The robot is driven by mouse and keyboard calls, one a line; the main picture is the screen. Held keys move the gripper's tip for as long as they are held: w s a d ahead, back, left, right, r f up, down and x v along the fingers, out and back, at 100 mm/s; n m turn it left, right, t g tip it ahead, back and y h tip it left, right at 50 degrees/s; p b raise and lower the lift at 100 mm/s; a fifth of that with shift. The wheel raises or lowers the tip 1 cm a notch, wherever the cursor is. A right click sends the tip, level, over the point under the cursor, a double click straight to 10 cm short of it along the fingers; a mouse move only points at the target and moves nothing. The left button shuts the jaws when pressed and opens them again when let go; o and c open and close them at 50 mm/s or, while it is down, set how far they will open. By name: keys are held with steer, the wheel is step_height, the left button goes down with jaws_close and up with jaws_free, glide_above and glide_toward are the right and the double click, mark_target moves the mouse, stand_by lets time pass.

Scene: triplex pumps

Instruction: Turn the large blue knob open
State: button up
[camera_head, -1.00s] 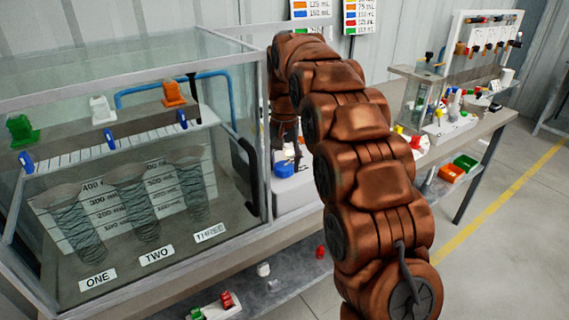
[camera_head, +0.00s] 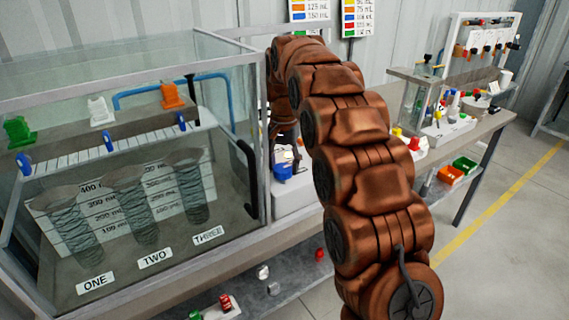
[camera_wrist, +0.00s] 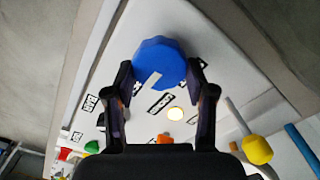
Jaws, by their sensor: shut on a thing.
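The large blue knob (camera_wrist: 160,62) sits between my gripper's two fingers in the wrist view, on a white panel with printed labels (camera_wrist: 225,118). My gripper (camera_wrist: 158,80) is shut on the knob, one dark finger on each side of it. In the head view the blue knob (camera_head: 283,171) shows beside the glass tank, on the white box (camera_head: 294,198). There my arm partly covers the panel and the gripper's fingers are hard to make out. A light pointer mark shows on the knob's near edge in the wrist view.
A glass tank (camera_head: 140,60) with several funnel-shaped vessels stands close at the left of the knob. A yellow knob (camera_wrist: 257,150) and a blue rod (camera_wrist: 302,146) are at the right in the wrist view. A second bench (camera_head: 470,140) with small parts stands at right.

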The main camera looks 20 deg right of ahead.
mark_target(284, 166)
steer(key=o, duration=1.2)
steer(key=shift+c, duration=0.2)
steer(key=shift+r, duration=3.75)
steer(key=s+f+n+g+p, duration=0.1)
steer(key=s+f+n+p, duration=0.2)
steer(key=s, duration=1.9)
steer(key=s+f+n+p, duration=0.3)
steer(key=s, duration=1.8)
steer(key=shift+s+f+n+g, duration=0.25)
steer(key=shift+s+n+g, duration=0.15)
